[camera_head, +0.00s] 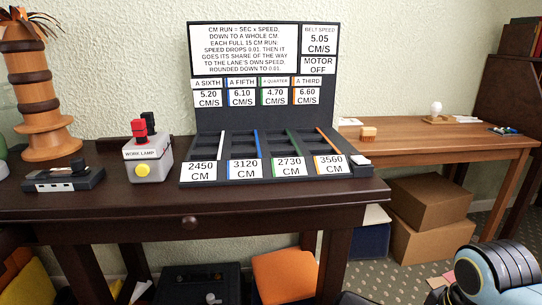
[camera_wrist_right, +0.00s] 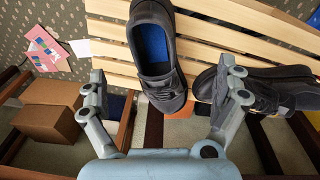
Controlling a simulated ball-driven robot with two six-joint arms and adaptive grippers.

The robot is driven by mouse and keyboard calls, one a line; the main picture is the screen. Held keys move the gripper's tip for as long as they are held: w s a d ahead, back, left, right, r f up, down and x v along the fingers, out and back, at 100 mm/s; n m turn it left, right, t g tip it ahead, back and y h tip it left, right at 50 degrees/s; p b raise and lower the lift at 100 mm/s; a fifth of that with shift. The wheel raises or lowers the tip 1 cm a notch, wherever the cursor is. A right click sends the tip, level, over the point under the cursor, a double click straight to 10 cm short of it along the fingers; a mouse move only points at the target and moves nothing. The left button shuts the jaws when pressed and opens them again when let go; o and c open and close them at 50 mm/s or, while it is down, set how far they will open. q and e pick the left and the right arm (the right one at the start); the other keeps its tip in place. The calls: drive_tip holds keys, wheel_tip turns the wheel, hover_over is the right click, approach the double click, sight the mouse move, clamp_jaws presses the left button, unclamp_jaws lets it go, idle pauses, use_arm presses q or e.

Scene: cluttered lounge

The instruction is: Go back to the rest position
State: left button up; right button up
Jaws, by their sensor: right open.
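My right gripper (camera_wrist_right: 163,82) is open in the right wrist view, its two grey fingers spread wide apart. Nothing is clasped between them. A dark shoe with a blue insole (camera_wrist_right: 155,55) shows in the gap between the fingers, over a slatted wooden bench (camera_wrist_right: 110,50). A second dark shoe (camera_wrist_right: 265,88) lies to the right, partly behind the right finger. I cannot tell how far the shoes are from the fingers. In the head view only part of my right arm shows at the bottom right corner. My left gripper is in neither view.
A dark table (camera_head: 110,205) carries a black lane board (camera_head: 265,65), a work lamp switch box (camera_head: 150,168) and a wooden tower (camera_head: 42,95). A lighter wooden table (camera_head: 420,150) stands right, with cardboard boxes (camera_head: 430,205) beneath. Patterned carpet (camera_head: 395,275) shows between table and arm.

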drive_tip(key=s+r+m+t, duration=0.1)
drive_tip(key=s+r, duration=0.3)
drive_tip(key=s, duration=0.3)
drive_tip(key=s+r+m+t, duration=0.1)
drive_tip(key=s+r, duration=0.4)
drive_tip(key=s, duration=0.3)
wheel_tip(320, 180, down, 24)
drive_tip(key=s+d+g+p, duration=0.1)
drive_tip(key=s+d, duration=0.2)
drive_tip(key=s+f+g+p, duration=0.1)
drive_tip(key=s+f, duration=1.4)
drive_tip(key=s, duration=0.3)
drive_tip(key=shift+s+d+m+g+h, duration=0.15)
drive_tip(key=shift+d+m+g+h, duration=0.15)
